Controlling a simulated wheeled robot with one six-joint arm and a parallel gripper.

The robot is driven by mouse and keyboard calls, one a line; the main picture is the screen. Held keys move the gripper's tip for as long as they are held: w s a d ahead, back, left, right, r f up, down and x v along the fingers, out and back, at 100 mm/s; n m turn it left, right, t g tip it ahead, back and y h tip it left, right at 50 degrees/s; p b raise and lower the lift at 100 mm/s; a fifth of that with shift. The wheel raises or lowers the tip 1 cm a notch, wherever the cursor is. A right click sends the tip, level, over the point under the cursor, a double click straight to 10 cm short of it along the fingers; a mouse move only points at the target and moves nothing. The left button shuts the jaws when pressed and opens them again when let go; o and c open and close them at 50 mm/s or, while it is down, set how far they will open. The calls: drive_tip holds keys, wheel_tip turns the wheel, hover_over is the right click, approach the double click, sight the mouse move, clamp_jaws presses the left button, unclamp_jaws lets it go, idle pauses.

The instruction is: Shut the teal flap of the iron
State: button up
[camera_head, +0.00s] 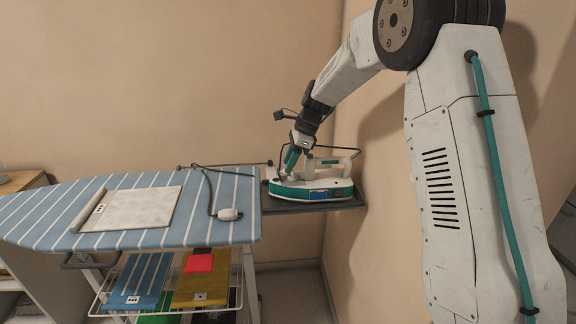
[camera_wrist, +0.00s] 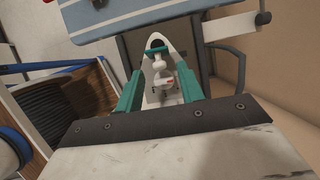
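The iron (camera_head: 312,190), white with a teal band around its lower body, rests on the dark shelf (camera_head: 340,203) at the right end of the ironing board. My gripper (camera_head: 289,163) points down just above the left part of the iron. In the wrist view, its two teal fingers (camera_wrist: 160,78) are spread apart with the white iron (camera_wrist: 168,98) showing beyond and between them. A small teal piece (camera_wrist: 156,46), which looks like the flap, shows near the iron's narrow end. I cannot tell whether it stands open or whether a finger touches it.
The blue striped ironing board (camera_head: 225,190) holds a folded light cloth (camera_head: 130,209) and a corded white piece (camera_head: 229,214). Folded clothes (camera_head: 205,287) lie on a wire rack below. The wall stands close on the right of the iron.

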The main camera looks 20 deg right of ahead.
drive_tip(key=shift+x, duration=0.85)
clamp_jaws()
drive_tip(key=shift+r, duration=0.1)
